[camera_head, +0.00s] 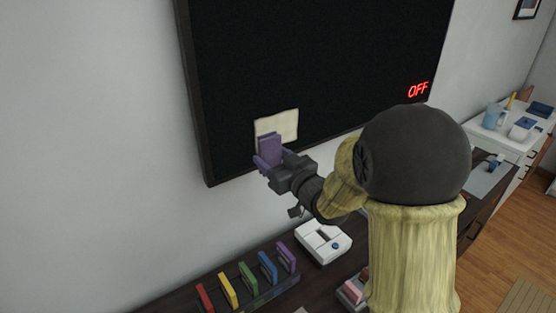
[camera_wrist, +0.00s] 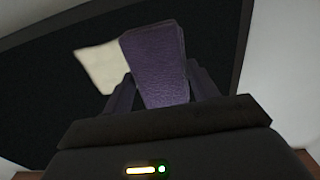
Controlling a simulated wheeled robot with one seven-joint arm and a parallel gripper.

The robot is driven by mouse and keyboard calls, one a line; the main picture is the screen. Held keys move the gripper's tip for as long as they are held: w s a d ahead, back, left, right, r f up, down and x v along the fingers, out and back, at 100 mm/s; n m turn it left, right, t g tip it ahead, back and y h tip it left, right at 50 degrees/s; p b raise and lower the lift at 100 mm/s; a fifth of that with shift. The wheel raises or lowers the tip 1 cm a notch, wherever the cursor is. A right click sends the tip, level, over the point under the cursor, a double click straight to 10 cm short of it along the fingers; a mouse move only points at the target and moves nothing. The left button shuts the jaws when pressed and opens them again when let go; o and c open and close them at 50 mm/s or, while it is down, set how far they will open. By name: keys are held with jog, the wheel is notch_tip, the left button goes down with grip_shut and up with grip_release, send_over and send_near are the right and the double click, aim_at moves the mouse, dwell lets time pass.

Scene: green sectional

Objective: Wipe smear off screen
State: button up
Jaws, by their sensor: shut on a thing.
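The large dark screen (camera_head: 320,60) hangs on the wall and shows a red "OFF" at its lower right. A cream, roughly square smear (camera_head: 280,124) is on its lower left part; it also shows in the wrist view (camera_wrist: 101,66). My gripper (camera_head: 270,155) is shut on a purple block-like wiper (camera_head: 269,143), which stands up between the fingers in the wrist view (camera_wrist: 156,60). The wiper is in front of the smear's lower part in the head view and hides some of it. I cannot tell whether it touches the screen.
Below the screen, a dark cabinet top bears a rack with several upright coloured pieces (camera_head: 248,276), a white device (camera_head: 323,242) and a pink item (camera_head: 354,290). A white desk (camera_head: 515,142) with cups is at the right. My arm hides part of the cabinet.

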aim_at(287, 131)
jog(key=shift+p+x, duration=0.5)
jog(key=shift+x, duration=1.35)
jog(key=shift+x, duration=1.05)
jog(key=shift+d, duration=0.1)
jog(key=shift+w+d, duration=0.45)
jog(key=shift+d, duration=0.3)
jog(key=shift+w+d, duration=0.45)
jog(key=shift+d, duration=0.25)
jog(key=shift+w+d, duration=0.1)
jog(key=shift+w+d, duration=1.05)
jog(key=shift+d, duration=0.3)
jog(key=shift+w+d, duration=0.45)
jog(key=shift+d, duration=0.3)
jog(key=shift+w+d, duration=0.5)
jog(key=shift+d, duration=0.25)
jog(key=shift+p, duration=0.3)
